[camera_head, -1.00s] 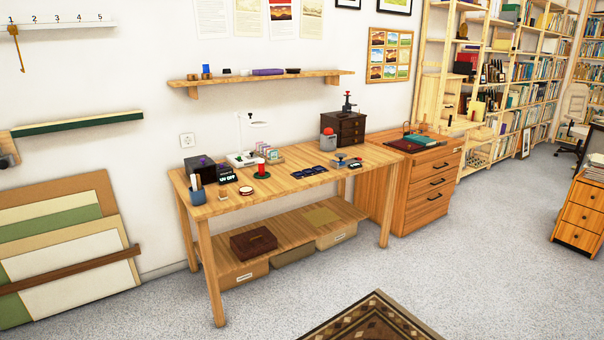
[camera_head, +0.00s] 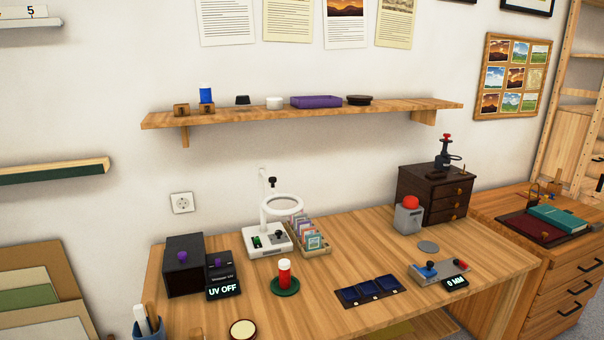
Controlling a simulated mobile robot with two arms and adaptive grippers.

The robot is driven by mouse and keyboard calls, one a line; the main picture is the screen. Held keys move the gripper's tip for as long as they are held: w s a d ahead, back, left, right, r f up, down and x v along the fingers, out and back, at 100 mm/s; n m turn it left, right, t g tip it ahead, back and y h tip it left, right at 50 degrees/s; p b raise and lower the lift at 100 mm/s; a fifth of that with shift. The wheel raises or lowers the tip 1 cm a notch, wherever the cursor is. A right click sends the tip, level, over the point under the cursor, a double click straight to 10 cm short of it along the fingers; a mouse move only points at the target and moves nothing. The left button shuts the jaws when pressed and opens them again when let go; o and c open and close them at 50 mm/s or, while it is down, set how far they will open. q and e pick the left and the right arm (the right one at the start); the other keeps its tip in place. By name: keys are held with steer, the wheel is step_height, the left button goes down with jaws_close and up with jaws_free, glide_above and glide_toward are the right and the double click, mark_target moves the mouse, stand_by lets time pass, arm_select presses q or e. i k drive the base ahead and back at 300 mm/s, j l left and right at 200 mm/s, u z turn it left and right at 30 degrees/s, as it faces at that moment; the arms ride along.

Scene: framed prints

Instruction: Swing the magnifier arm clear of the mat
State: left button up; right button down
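The magnifier (camera_head: 282,206) stands on the left part of the wooden workbench, close to the wall. It has a white ring lens on a white post and a white base (camera_head: 267,240) with a green patch and a dark knob. A thin arm with a black knob (camera_head: 272,182) rises behind the ring. The ring hangs above and to the right of the base, near a tray of cards. A separate mat is hard to make out; a dark blue panelled strip (camera_head: 370,290) lies flat at the bench's front middle. Neither of my grippers shows.
A red-and-white cylinder (camera_head: 285,274) on a green disc stands in front. The card tray (camera_head: 318,250) is close on the right. A shelf (camera_head: 300,112) runs above.

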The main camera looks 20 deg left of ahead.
mark_target(259, 169)
steer(key=i+u, duration=0.2)
steer(key=i, duration=0.25)
steer(key=i+l+u, duration=0.15)
steer(key=i, duration=0.25)
steer(key=i+l+u, duration=0.2)
steer(key=i, duration=0.25)
